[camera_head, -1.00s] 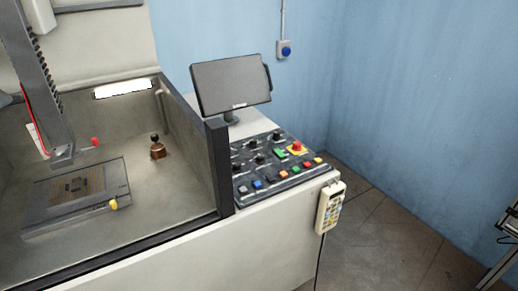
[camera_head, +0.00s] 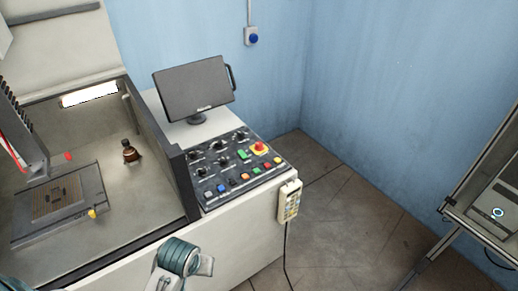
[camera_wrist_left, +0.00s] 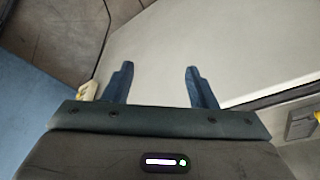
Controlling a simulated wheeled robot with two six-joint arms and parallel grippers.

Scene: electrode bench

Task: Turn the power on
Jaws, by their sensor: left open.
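A black control panel (camera_head: 232,170) with several knobs and coloured buttons sits on the right end of the machine's top. It has a red button on a yellow base (camera_head: 259,148) and a green button (camera_head: 243,154). A blue round switch in a grey box (camera_head: 252,37) is on the blue wall above. No power label is readable. My left gripper (camera_wrist_left: 158,80) is open and empty in the left wrist view, with the pale machine front beyond its fingers. In the head view, part of my arm shows at the bottom, but its fingertips cannot be made out.
A dark monitor (camera_head: 194,88) stands behind the panel. A cream handheld pendant (camera_head: 289,201) hangs at the machine's right corner. To the left is a walled tank (camera_head: 130,190) with a dark edge. A framed stand (camera_head: 448,205) is at far right; tiled floor (camera_head: 340,230) between is clear.

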